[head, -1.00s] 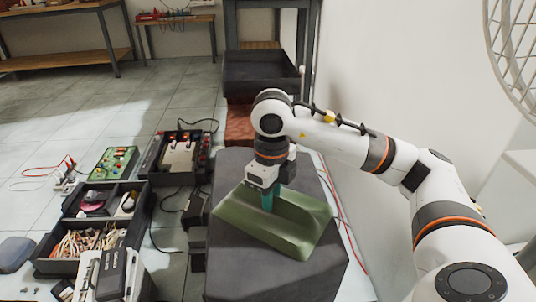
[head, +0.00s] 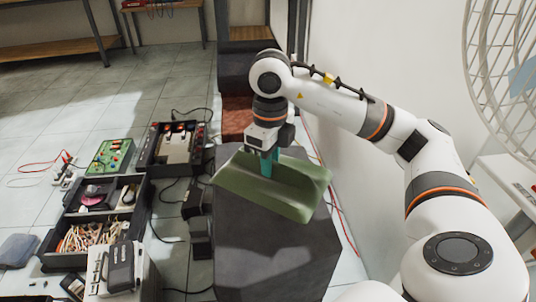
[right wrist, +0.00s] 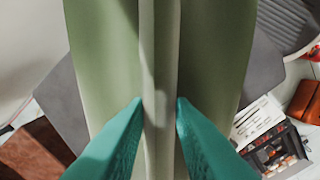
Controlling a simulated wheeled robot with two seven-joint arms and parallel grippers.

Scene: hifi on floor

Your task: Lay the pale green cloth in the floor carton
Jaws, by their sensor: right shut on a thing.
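The pale green cloth (head: 295,197) hangs in my right gripper (head: 266,168), above the dark grey block (head: 240,265), with a shadow on the block beneath it. The gripper's teal fingers are shut on a raised fold near the cloth's middle. In the right wrist view, the fold of the cloth (right wrist: 162,60) is pinched between the two fingertips (right wrist: 160,105), and the cloth spreads to both sides. I cannot tell for certain which container is the floor carton. My left gripper is not in view.
A black divided box (head: 143,218) with cables and small items stands on the floor at left. A black case (head: 158,150) and a green board (head: 110,157) lie behind it. A white wall and fan guard are at right. Tiled floor (head: 70,110) is clear at far left.

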